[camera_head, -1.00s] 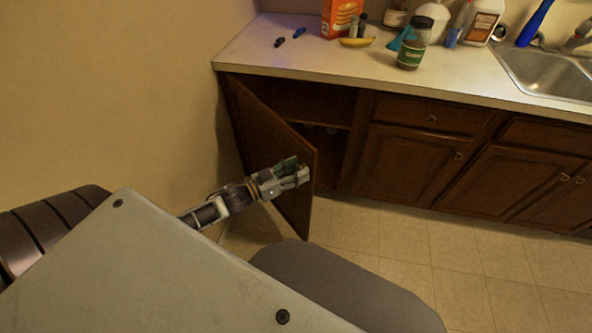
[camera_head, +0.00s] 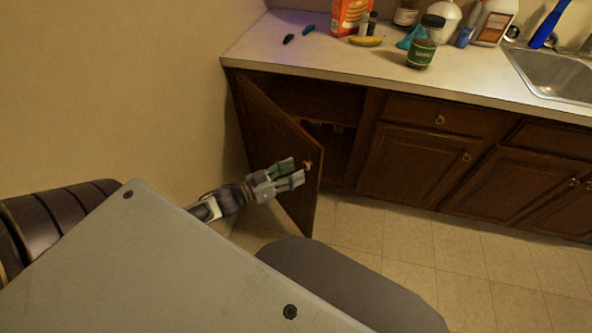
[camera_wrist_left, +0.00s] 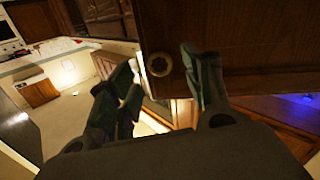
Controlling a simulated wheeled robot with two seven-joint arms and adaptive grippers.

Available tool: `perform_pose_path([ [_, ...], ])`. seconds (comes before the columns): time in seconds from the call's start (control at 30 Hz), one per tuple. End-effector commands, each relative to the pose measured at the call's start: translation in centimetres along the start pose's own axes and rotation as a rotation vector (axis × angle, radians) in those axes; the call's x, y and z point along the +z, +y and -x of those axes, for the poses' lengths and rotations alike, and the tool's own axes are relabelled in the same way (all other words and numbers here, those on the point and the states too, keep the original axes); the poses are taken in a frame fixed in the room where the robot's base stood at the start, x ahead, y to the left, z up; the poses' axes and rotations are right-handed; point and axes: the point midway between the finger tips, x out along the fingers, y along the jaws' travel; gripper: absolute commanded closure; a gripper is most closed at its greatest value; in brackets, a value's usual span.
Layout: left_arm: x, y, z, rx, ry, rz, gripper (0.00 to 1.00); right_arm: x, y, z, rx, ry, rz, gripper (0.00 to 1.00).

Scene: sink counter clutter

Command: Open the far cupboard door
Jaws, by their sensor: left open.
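The far cupboard door (camera_head: 270,137) at the left end of the counter stands open, swung out toward me. Dark shelf space shows behind it. Its round knob (camera_head: 308,164) sits near the door's free edge. My left gripper (camera_head: 296,171) is in front of the door's outer face, with its fingertips close to the knob. In the left wrist view the knob (camera_wrist_left: 159,64) lies between the two spread fingers of the left gripper (camera_wrist_left: 162,72), just beyond the tips. The fingers are open and I see no grip on the knob. My right gripper is not in view.
The counter (camera_head: 310,58) above holds a green-labelled jar (camera_head: 422,49), a banana (camera_head: 367,41), an orange box (camera_head: 349,16) and bottles. The sink (camera_head: 556,72) is at right. A plain wall (camera_head: 120,90) stands left of the door. The tiled floor (camera_head: 400,240) is clear.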

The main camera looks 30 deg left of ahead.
Motion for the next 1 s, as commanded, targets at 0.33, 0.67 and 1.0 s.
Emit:
perform_pose_path([
  [0.33, 0.1, 0.0, 2.2, 0.000, -0.004, -0.002, 0.50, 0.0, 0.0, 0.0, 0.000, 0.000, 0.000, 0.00],
  [0.67, 0.2, -0.1, 4.0, 0.000, -0.007, -0.002, 0.50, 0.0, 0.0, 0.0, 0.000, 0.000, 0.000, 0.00],
  [1.0, 0.1, -0.1, 4.4, 0.001, -0.008, -0.004, 0.50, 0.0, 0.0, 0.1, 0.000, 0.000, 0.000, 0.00],
])
